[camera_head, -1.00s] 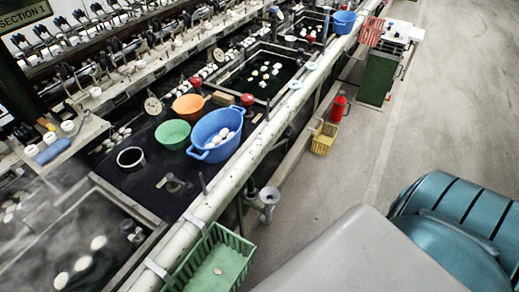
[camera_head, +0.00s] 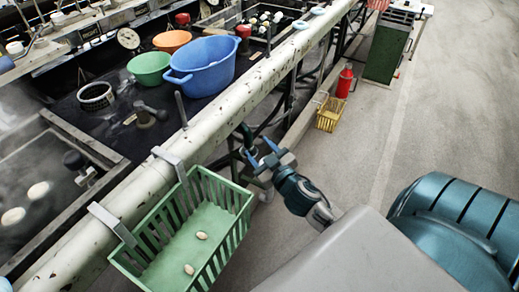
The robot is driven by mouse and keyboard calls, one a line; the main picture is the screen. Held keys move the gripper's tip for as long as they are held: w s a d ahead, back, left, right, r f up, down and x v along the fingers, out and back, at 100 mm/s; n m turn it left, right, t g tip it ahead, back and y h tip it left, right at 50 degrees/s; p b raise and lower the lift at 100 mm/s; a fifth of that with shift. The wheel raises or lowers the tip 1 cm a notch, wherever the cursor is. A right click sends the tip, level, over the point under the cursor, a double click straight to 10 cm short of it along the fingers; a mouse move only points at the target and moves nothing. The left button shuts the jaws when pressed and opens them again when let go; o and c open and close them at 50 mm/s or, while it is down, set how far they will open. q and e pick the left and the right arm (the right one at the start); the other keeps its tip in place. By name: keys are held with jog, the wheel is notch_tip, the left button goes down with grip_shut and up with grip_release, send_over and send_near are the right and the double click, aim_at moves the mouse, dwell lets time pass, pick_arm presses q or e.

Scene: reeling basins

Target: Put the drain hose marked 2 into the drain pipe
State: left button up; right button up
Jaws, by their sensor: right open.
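My right gripper (camera_head: 262,153) is beside the long pale rail, near the green basket's right end. Its blue fingers are apart, with nothing seen between them. A dark greenish tube-like piece (camera_head: 246,134) shows just beyond the fingers, under the rail. I cannot tell if it is the drain hose, and no mark 2 is readable. A grey pipe part (camera_head: 266,192) shows below the gripper and may be the drain pipe; its mouth is hidden behind my gripper. My left gripper is not in view.
The green basket (camera_head: 183,267) with two cocoons hangs on the rail (camera_head: 140,195). Beyond the rail are a blue basin (camera_head: 203,68), a green bowl (camera_head: 149,67) and an orange bowl. A yellow basket (camera_head: 329,118) and red flask (camera_head: 345,80) stand on the floor. The right floor is clear.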

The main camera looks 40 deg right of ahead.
aim_at(240, 127)
jog(key=shift+w+a+r+p, duration=0.1)
jog(key=shift+w+r+p, duration=0.15)
jog(key=shift+w+r, duration=0.25)
jog(key=shift+w+r+p, duration=0.2)
jog(key=shift+w+r, duration=0.05)
jog(key=shift+w, duration=0.45)
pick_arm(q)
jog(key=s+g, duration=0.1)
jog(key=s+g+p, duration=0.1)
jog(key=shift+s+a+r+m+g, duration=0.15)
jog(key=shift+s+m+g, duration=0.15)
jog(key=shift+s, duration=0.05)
pick_arm(e)
jog(key=w, duration=0.8)
jog(key=shift+w+d+f, duration=0.1)
jog(key=shift+d+f, duration=0.1)
jog(key=shift+d, duration=0.15)
